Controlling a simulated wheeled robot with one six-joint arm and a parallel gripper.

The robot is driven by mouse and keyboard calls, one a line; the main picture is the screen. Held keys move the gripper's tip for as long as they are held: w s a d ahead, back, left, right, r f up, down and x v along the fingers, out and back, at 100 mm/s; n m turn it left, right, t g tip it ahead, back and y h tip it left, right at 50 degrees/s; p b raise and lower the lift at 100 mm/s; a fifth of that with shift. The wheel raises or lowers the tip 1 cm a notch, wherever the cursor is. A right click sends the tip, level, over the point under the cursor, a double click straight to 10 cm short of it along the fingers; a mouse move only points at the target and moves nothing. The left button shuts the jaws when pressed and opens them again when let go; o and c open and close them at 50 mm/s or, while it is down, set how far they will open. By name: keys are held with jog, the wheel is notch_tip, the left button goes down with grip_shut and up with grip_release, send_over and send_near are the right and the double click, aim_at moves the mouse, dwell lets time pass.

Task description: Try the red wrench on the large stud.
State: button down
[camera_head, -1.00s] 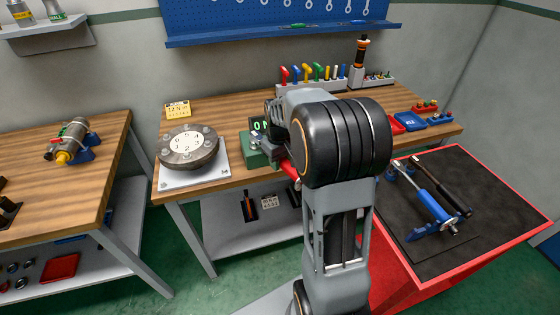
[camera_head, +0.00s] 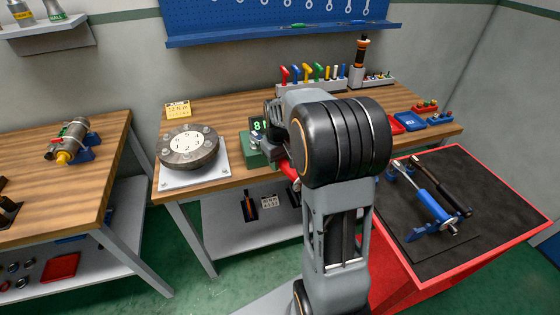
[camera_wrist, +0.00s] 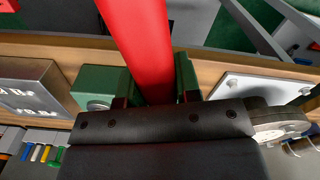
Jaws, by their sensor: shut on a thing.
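My gripper (camera_wrist: 153,98) is shut on the red wrench (camera_wrist: 138,35), a thick red bar that runs up and away in the wrist view. In the head view a short piece of the red wrench (camera_head: 289,170) shows beside my arm, at the bench's front edge. The green tester (camera_head: 257,150) with a lit display is right beside it. In the wrist view the green body (camera_wrist: 103,82) shows on both sides of the wrench. The wrench's working end is hidden. I cannot make out the large stud or whether the wrench touches it.
A round flange (camera_head: 187,147) with several bolts sits on a white plate (camera_head: 194,180) left of the tester. A tool rack (camera_head: 311,85) stands behind. A red-edged cart (camera_head: 500,219) with a blue-handled tool (camera_head: 435,203) is at right. The left bench holds a pipe fitting (camera_head: 70,142).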

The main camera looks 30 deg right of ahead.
jog(key=shift+s+a+f+m, duration=0.15)
jog(key=shift+a+m, duration=0.85)
jog(key=shift+a, duration=0.35)
dwell(1.2)
jog(key=shift+d+n+p, duration=0.35)
jog(key=shift+d+n, duration=0.55)
jog(key=shift+d, duration=0.3)
jog(key=shift+r+p, duration=2.05)
jog(key=shift+r, duration=0.6)
